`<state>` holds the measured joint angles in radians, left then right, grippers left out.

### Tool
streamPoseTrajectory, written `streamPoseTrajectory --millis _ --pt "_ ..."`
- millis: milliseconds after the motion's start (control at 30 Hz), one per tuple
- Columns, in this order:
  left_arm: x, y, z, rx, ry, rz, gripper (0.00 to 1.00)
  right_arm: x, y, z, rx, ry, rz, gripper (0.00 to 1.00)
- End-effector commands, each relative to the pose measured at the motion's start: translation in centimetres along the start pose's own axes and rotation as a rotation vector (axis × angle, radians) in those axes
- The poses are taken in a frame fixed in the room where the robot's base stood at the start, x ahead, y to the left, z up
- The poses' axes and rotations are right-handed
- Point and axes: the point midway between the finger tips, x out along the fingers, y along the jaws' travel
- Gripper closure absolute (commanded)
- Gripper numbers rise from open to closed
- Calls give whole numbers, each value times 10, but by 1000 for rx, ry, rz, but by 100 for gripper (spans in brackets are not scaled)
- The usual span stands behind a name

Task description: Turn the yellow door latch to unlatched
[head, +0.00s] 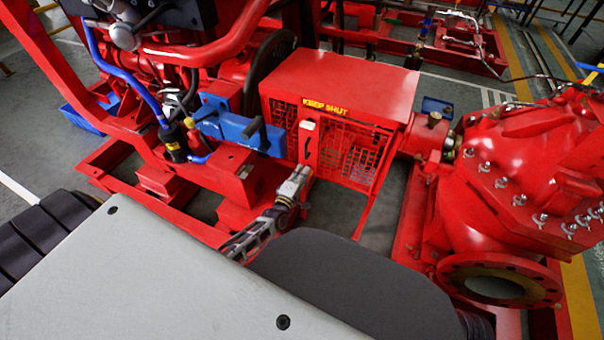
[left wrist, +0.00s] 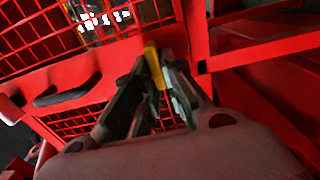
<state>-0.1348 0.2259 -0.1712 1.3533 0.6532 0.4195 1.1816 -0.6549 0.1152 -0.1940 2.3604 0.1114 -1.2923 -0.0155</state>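The yellow door latch (left wrist: 154,66) stands as a narrow upright bar at the frame side of a red mesh door in the left wrist view. My left gripper (left wrist: 152,78) has one finger on each side of it, with little gap at the tips, and appears closed on it. In the head view my left gripper (head: 296,180) is at the lower front of the red guard box (head: 340,85), by its mesh door (head: 350,160); the latch is not clearly visible there. My right gripper is not in view.
A dark oval handle (left wrist: 67,95) is on the door, left of the gripper. The box bears a yellow KEEP SHUT label (head: 325,106). A blue part (head: 240,131) lies left of it, a large red pump (head: 530,170) right. Red base rails surround the gripper.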

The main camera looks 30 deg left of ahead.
Motion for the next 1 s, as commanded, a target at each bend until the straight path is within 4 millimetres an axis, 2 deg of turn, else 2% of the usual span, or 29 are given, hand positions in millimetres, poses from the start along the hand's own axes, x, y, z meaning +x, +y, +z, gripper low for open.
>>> streamPoseTrajectory --millis 33,133,667,1000 --pt "0 0 0 0 0 -1 79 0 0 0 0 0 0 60" --pt "0 0 0 1 0 -1 68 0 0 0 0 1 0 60" --pt "-5 0 0 2 0 0 68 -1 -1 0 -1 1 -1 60" --pt "-30 -1 0 2 0 -1 68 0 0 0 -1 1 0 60"
